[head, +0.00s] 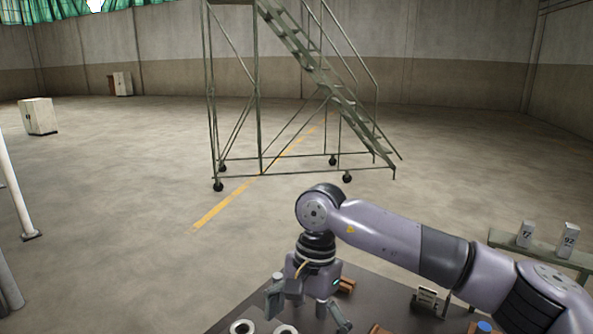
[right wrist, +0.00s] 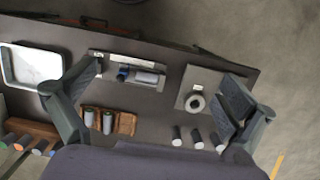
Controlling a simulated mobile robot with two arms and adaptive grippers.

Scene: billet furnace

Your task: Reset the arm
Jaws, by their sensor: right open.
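My right arm (head: 400,232) reaches in from the right in the head view, bends at the elbow and points down. My right gripper (head: 308,308) hangs over the dark table (head: 385,300). In the right wrist view the right gripper (right wrist: 160,85) has its two fingers spread wide apart, with nothing held between them. Below it, on the table, are a grey holder with a blue-ended cylinder (right wrist: 140,77) and a plate with a ring (right wrist: 195,102). My left gripper is not in view.
The right wrist view shows a white tray (right wrist: 33,66), a wooden block (right wrist: 124,123) with two cylinders and several loose cylinders (right wrist: 196,136). In the head view, a bench with numbered boxes (head: 568,240) stands right. Wheeled stairs (head: 262,130) stand beyond open floor.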

